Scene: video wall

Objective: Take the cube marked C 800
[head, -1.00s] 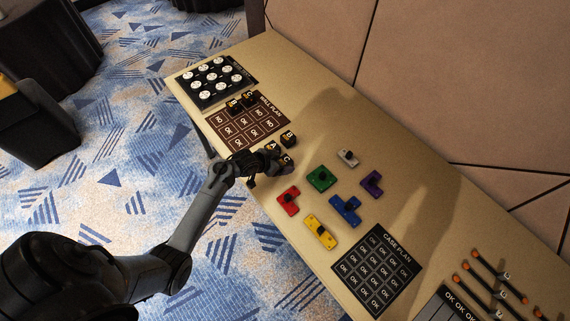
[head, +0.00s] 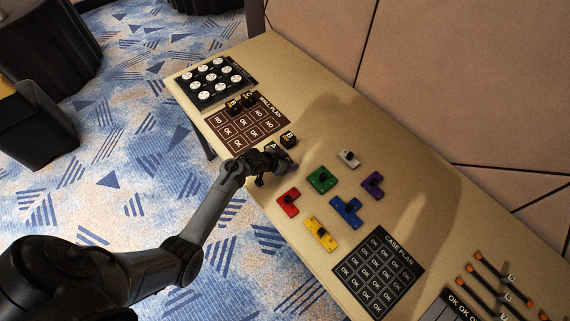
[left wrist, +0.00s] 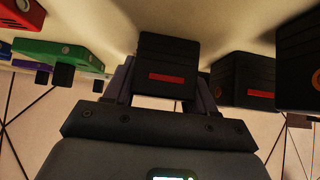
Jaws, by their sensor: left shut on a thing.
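My left gripper (head: 283,162) is at the near edge of the table, beside the loose black cubes. In the left wrist view its two fingers stand on either side of a black cube with a red bar (left wrist: 167,56), and the gripper (left wrist: 165,85) is shut on it. The face with its letter is turned away or covered, so I cannot read C 800 on it. Another black cube (head: 288,138) sits just beyond the gripper, and one more (head: 271,146) is partly behind it. Two neighbouring cubes also show at right in the left wrist view (left wrist: 243,84). My right gripper is not in view.
The brown wall plan board (head: 225,130) bears two black cubes at its far side. Coloured blocks, including a red one (head: 288,202) and a green one (head: 321,180), lie to the right. The case plan board (head: 377,270) is nearer. Bare table lies behind the blocks.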

